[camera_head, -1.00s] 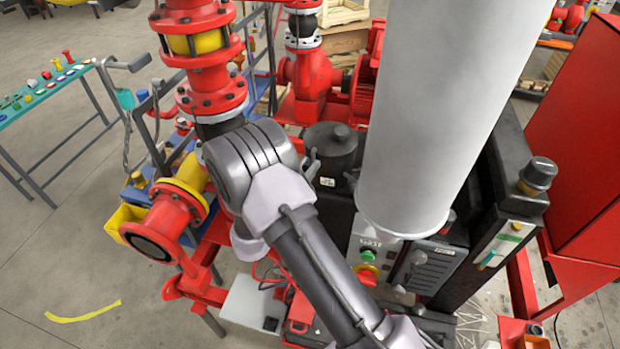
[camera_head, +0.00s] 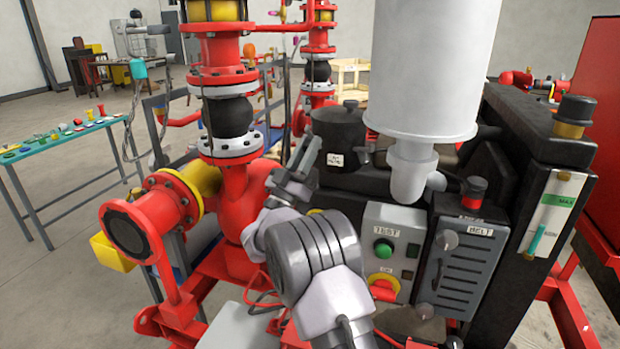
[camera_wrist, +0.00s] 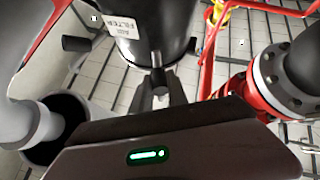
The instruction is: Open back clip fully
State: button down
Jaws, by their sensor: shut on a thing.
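The air filter is a dark round canister (camera_head: 338,128) with a white label; in the wrist view its body (camera_wrist: 150,25) fills the top middle. Another dark peg-like part (camera_wrist: 76,44) sticks out left of the label in the wrist view. I cannot tell from the picture how far the held clip has swung.
A tall white cylinder (camera_head: 425,70) on a grey elbow pipe stands right of the canister. The red pump piping (camera_head: 220,75) stands close on the left. A test panel (camera_head: 390,245) and a belt cover (camera_head: 460,265) are in front. Open floor lies at the left.

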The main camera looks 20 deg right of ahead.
jog(key=f+t+b, duration=0.1)
jog(key=b, duration=0.2)
jog(key=shift+r+h+b, duration=0.25)
jog(key=shift+h+b, duration=0.05)
jog(key=shift+b, duration=0.15)
jog(key=c, duration=1.3)
grip_release()
jog(key=b+v, duration=0.5)
jog(key=v, duration=1.2)
jog(key=shift+f+b, duration=0.15)
jog(key=shift+b, duration=0.2)
jog(key=shift+s+a, duration=0.1)
